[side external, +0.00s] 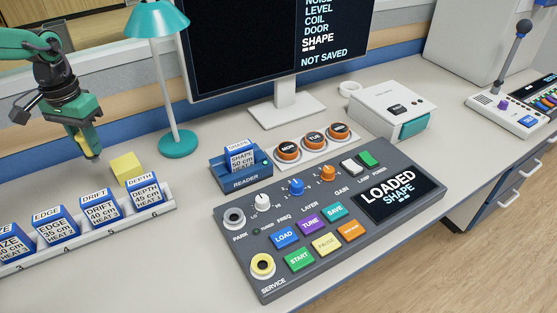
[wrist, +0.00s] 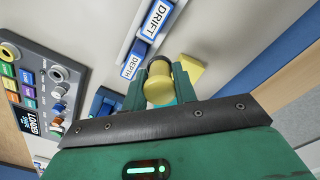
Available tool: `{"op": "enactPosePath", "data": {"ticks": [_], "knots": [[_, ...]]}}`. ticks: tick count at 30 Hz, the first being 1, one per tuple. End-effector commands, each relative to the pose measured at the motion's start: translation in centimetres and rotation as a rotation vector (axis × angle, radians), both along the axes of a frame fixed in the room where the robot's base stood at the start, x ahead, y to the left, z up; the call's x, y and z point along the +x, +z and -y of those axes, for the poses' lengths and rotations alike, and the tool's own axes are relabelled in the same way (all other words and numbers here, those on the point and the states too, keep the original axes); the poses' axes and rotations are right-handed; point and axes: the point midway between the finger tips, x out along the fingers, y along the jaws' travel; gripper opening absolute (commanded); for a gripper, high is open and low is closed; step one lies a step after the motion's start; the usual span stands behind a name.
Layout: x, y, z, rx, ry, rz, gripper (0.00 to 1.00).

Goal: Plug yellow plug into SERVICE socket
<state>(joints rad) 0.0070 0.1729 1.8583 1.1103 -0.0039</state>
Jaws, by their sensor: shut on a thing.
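The yellow plug (wrist: 159,88) is in my gripper (wrist: 160,96), between the two green fingers in the wrist view.
The PARK socket (side external: 234,218) has a pale ring. A yellow block (side external: 126,168) lies near my gripper. A rack (side external: 110,232) of blue-and-white cartridges stands in front. A blue reader (side external: 240,173) and teal lamp (side external: 178,144) stand between my gripper and the monitor.

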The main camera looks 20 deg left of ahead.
Motion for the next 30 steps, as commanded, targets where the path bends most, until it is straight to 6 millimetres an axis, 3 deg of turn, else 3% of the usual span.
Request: {"op": "enactPosePath", "data": {"ticks": [5, 11, 20, 30], "knots": [[0.5, -0.2, 1.7, 0.0, -0.022, -0.001, 0.05], [1.4, -0.6, 5.8, 0.0, -0.067, -0.002, 0.05], [1.9, -1.5, 14.5, 0.0, -0.155, -0.001, 0.05], [0.1, -2.9, 25.0, 0.0, -0.256, -0.001, 0.05]]}}
